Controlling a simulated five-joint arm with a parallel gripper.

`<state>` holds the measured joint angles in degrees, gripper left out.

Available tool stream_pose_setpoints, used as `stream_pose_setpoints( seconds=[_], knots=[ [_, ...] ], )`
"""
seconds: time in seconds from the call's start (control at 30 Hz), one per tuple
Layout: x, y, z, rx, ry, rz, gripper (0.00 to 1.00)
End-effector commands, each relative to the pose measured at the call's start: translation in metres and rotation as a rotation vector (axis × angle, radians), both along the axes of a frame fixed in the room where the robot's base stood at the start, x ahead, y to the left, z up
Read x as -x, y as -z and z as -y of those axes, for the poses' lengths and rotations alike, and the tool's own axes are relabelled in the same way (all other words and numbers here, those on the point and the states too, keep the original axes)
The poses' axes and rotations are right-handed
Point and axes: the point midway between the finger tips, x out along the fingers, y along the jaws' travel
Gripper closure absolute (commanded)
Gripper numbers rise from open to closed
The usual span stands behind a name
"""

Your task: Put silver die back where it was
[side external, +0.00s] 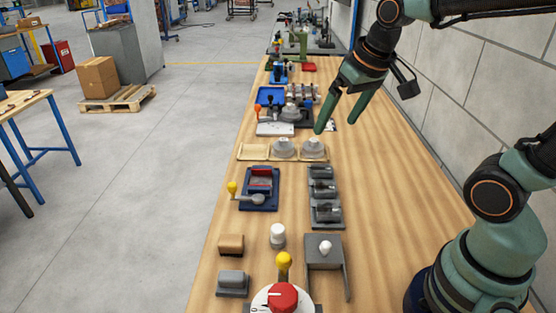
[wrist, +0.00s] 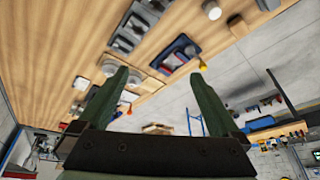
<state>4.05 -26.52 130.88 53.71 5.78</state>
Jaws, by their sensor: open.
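Two round grey metal pieces sit side by side on a pale wooden tray (side external: 252,152) in the side view, the left one (side external: 284,148) and the right one (side external: 314,149). Each has a lighter top. The tray's left section is empty. I cannot tell for sure which piece is the silver die. My gripper (side external: 336,124) is open and empty, above the bench beyond the tray and to its right. In the wrist view its two green fingers (wrist: 160,76) stand wide apart with nothing held between them.
A blue press with a yellow-knobbed lever (side external: 260,188) and a grey rack (side external: 325,195) stand nearer than the tray. Several machines crowd the bench beyond it. A red-knobbed dial (side external: 283,297) is at the front. The bench's right side (side external: 395,190) is clear beside the tiled wall.

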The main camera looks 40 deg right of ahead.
Motion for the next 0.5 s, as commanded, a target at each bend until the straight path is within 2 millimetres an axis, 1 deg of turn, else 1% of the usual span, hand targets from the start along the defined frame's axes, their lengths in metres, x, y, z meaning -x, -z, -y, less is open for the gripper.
stream_pose_setpoints(
  seconds=[0.03,0.1,0.2,0.33,0.5],
  knots=[
    [0.01,-0.001,-0.007,0.01,-0.038,0.029,0.01],
    [0.021,0.0,-0.013,0.023,-0.082,0.056,0.01],
    [0.032,0.002,-0.019,0.037,-0.129,0.087,0.01],
    [0.039,0.005,-0.023,0.045,-0.158,0.106,0.01],
    [0.04,0.005,-0.023,0.047,-0.165,0.108,0.01]
  ],
)
